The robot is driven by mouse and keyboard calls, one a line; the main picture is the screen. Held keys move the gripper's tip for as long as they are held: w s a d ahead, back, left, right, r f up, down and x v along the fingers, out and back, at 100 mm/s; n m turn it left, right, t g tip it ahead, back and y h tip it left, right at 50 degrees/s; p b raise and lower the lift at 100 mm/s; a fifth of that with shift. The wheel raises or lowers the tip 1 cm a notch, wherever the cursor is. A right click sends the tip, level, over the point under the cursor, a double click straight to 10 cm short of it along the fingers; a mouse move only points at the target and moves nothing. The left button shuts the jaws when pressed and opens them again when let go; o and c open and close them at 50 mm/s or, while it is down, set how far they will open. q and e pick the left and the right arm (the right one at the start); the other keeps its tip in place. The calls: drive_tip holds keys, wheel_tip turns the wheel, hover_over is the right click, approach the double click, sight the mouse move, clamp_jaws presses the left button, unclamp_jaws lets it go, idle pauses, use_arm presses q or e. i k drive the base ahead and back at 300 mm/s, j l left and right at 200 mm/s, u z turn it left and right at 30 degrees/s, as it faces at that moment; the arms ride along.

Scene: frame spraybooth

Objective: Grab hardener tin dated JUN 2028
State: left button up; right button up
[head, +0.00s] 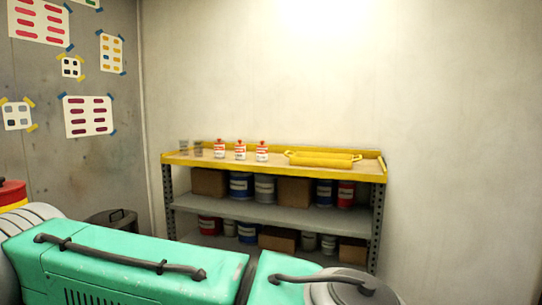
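Three small white tins with red labels and red caps stand in a row on the yellow-edged top of a shelf unit (374,174): a left tin (219,149), a middle tin (240,150) and a right tin (262,151). Their labels are too small to read, so I cannot tell which is dated JUN 2028. Neither of my grippers is in view.
A yellow tray-like item (322,159) lies right of the tins, and grey cups (197,148) stand left of them. Lower shelves hold cans and brown boxes (209,183). Green machinery (130,268) with dark handles fills the foreground, between me and the shelf. A dark bin (112,219) stands left.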

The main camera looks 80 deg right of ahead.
sight(239, 151)
drive_tip(key=i+l+z, duration=0.1)
drive_tip(key=z, duration=0.35)
drive_tip(key=i+l+z, duration=0.15)
drive_tip(key=z, duration=0.3)
drive_tip(key=i+l+z, duration=0.1)
drive_tip(key=z, duration=0.35)
drive_tip(key=i+z, duration=0.2)
drive_tip(key=z, duration=0.25)
drive_tip(key=i+z, duration=0.15)
drive_tip(key=z, duration=0.3)
drive_tip(key=i+j+z, duration=1)
drive_tip(key=j, duration=0.15)
drive_tip(key=i+j, duration=0.15)
drive_tip(key=j, duration=0.15)
drive_tip(key=i+j, duration=0.15)
drive_tip(key=j, duration=0.2)
drive_tip(key=i+j, duration=0.1)
drive_tip(key=j, duration=0.2)
